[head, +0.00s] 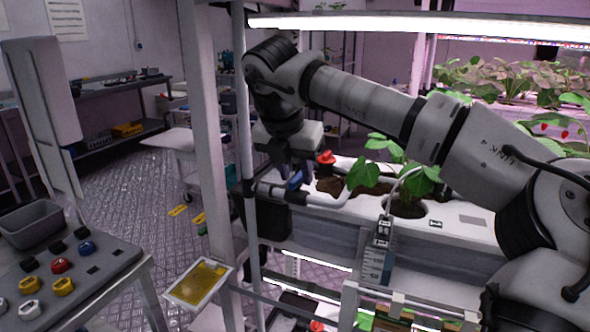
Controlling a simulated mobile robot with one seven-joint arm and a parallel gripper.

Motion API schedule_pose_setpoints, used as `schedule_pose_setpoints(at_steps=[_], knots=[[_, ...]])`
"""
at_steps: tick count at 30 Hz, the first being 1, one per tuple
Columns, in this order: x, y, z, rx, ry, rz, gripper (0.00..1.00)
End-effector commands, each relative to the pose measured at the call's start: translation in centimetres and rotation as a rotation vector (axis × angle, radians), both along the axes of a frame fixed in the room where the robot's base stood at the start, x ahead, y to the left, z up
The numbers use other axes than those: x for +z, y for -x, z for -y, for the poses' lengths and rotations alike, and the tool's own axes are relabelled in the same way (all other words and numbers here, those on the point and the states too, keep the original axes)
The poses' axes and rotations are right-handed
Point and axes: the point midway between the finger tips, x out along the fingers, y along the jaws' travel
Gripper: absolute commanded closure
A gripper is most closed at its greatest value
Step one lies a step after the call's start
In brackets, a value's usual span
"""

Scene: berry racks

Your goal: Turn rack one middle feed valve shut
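My gripper (288,175) points down at the left end of the rack's middle tier. Its two dark fingers look spread apart. A red knob (326,157) stands just right of the gripper, near the planter's back edge.
A white planter (465,218) with leafy plants lies under my arm. A rack post (243,150) stands close left of the gripper. A yellow panel (199,282) hangs at the front. A table (120,268) with coloured knobs is at lower left. The floor behind is partly clear.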

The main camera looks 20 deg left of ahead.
Motion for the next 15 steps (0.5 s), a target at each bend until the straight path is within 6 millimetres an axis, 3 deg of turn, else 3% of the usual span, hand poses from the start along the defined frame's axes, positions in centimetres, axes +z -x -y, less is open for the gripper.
schedule_pose_setpoints(at_steps=[10,15], knots=[[0.2,0.1,0.0,0.001,-0.001,0.0,0.65],[2.2,0.9,-0.1,0.003,-0.002,0.001,0.65]])
